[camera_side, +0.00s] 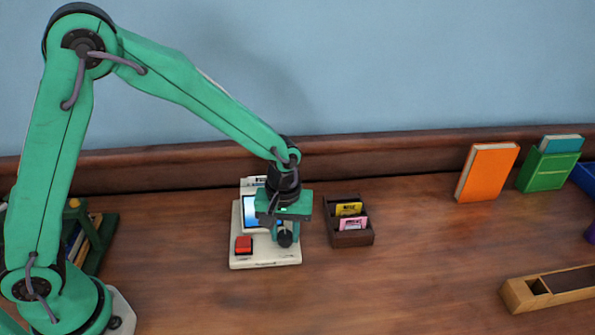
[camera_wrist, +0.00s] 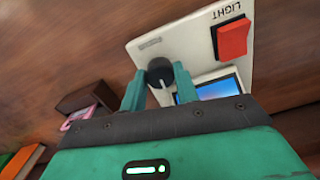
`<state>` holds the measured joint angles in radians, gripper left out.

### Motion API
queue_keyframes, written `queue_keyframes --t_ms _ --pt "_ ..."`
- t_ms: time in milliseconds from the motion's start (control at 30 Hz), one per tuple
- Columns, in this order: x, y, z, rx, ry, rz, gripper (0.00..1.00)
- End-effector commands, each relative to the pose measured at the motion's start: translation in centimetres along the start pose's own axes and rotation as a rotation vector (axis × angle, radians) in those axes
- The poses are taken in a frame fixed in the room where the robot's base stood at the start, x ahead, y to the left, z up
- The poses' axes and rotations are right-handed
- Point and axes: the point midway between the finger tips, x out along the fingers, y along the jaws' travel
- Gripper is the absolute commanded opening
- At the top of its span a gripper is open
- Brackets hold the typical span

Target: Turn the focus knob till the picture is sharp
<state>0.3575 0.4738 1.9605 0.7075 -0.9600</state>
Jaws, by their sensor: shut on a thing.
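The focus knob (camera_wrist: 160,72) is a round black knob on a white device (camera_wrist: 208,45). In the side view the device (camera_side: 263,259) lies on the wooden top, and the knob (camera_side: 285,239) shows just below my gripper. My gripper (camera_wrist: 157,82) points down with its two teal fingers on either side of the knob, shut on it. In the side view my gripper (camera_side: 285,228) covers part of the device. The device's screen (camera_side: 250,212) is blue and partly hidden; the screen (camera_wrist: 218,88) also shows in the wrist view, too small to judge sharpness.
A red switch (camera_side: 243,245) labelled LIGHT sits on the device, left of the knob. A dark box (camera_side: 350,240) with yellow and pink cards stands close on the right. An orange book (camera_side: 486,172) and a wooden tray (camera_side: 525,293) are farther right. The front middle is clear.

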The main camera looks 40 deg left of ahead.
Motion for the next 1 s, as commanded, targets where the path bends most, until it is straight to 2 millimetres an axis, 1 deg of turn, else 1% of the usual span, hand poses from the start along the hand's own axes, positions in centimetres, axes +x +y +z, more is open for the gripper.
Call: queue_keyframes --t_ms 167,367,1000 --pt "-0.07 0.0 -0.02 0.061 0.0 0.0 0.08" --pt "-0.09 -0.01 -0.04 0.186 0.0 0.0 0.08" --pt "-0.14 -0.04 -0.09 0.775 0.001 0.001 0.08"
